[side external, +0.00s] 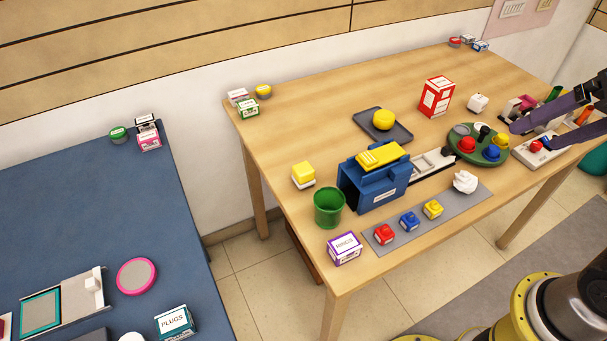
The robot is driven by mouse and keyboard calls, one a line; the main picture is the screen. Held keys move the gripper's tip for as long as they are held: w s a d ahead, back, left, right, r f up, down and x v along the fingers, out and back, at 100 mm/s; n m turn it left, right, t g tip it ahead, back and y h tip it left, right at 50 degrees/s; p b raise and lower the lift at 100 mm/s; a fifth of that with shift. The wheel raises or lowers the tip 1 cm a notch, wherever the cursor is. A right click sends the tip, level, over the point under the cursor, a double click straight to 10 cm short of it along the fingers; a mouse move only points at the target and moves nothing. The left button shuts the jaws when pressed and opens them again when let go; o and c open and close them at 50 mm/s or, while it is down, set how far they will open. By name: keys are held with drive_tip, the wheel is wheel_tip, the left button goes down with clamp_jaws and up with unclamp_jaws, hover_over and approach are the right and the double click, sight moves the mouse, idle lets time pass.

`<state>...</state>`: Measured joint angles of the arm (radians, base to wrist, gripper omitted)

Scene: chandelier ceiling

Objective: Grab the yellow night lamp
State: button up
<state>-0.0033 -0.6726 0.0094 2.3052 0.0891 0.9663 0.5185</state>
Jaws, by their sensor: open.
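Several yellow things are in view, and I cannot tell for certain which is the night lamp. A yellow rounded block on a white base (303,173) stands at the table's left side. A yellow dome-shaped thing (383,119) sits on a dark tray (362,123) near the middle. A yellow piece (501,141) is on the round green tray (464,131) at the right, beside red and blue pieces. A small yellow block (433,209) is on the grey strip. My gripper (532,135) is open at the right edge, its purple fingers close to the green tray, apart from the left and middle yellow things.
A red and white box (437,96) stands behind the green tray. Small items crowd the right end. The table's back middle is clear.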

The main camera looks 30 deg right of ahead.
drive_tip(key=w+a+r+m+g+y, duration=0.1)
drive_tip(key=w+a+r+m, duration=0.15)
drive_tip(key=w, duration=0.35)
drive_tip(key=w+a+r+m+y, duration=0.1)
drive_tip(key=w+r+m, duration=0.25)
drive_tip(key=w, duration=0.25)
drive_tip(key=m+g+y, duration=0.2)
drive_tip(key=m+g, duration=0.3)
hover_over(304, 167)
drive_tip(key=d, duration=0.2)
drive_tip(key=f, duration=3)
drive_tip(key=shift+w+d, duration=0.15)
drive_tip(key=shift+d, duration=0.05)
drive_tip(key=shift+m, duration=0.3)
drive_tip(key=shift+s+x, duration=0.15)
drive_tip(key=shift+x, duration=1.4)
drive_tip(key=shift+s+x, duration=0.1)
drive_tip(key=shift+x, duration=1.5)
drive_tip(key=shift+c, duration=0.3)
drive_tip(key=shift+r, duration=0.1)
drive_tip(key=c, duration=1.4)
